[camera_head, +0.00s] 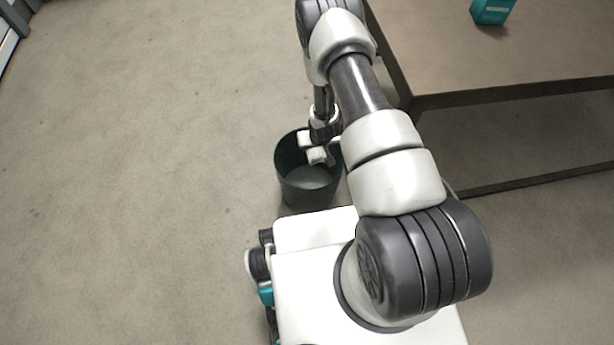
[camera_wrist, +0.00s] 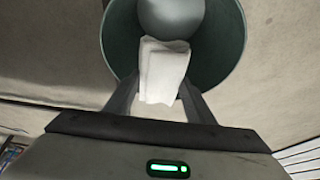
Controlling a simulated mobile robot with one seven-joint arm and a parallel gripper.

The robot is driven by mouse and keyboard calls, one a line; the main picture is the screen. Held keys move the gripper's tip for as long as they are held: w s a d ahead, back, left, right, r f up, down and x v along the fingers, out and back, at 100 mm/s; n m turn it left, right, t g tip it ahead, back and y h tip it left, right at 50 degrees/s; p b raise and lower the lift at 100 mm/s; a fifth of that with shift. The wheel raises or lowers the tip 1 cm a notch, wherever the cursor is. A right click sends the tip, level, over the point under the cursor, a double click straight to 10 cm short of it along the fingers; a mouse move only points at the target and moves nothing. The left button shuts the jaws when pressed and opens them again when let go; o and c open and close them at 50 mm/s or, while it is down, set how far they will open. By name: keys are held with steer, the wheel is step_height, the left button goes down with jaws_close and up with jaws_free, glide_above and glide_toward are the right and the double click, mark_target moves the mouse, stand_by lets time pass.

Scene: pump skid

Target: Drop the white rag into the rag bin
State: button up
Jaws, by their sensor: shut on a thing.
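The rag bin (camera_head: 308,187) is a dark green, round, open-topped bin on the floor, just ahead of my base in the head view. In the wrist view its rim and inner wall (camera_wrist: 226,62) show behind my fingers. My gripper (camera_wrist: 160,92) is shut on the white rag (camera_wrist: 162,72), which hangs as a folded cloth between the fingertips. In the head view the rag (camera_head: 318,156) and my gripper (camera_head: 320,142) appear over the bin's opening. How far the rag is above or below the rim is hard to tell. A grey rounded shape partly covers the bin's inside in the wrist view.
A brown table (camera_head: 500,60) stands at the right, with a teal box (camera_head: 492,10) on its top and a low rail below. Its near left corner is close to my arm. The concrete floor (camera_head: 140,180) on the left is clear.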

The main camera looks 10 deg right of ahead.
steer(key=o, duration=1.1)
steer(key=p+v, duration=0.5)
steer(key=v, duration=1.2)
steer(key=shift+r, duration=0.25)
